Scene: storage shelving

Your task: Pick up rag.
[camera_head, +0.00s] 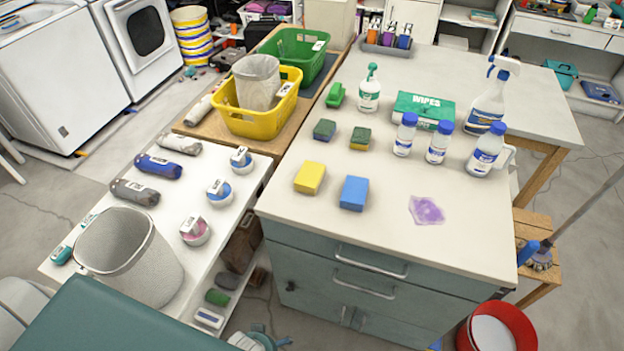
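A small, flat purple piece that looks like the rag (427,210) lies on the white countertop (350,232), near its front right part. Its outline is uneven and its colour is mottled, paler at the edges. Nothing covers it. A blue sponge (354,193) lies to its left, apart from it. Neither my left nor my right gripper shows in the head view.
A yellow sponge (310,177), two green-topped sponges and several bottles, including a blue-capped bottle (485,150), stand around the rag. A wipes box (424,107) is behind. A red bucket (498,326) is below right. The counter's front strip is clear.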

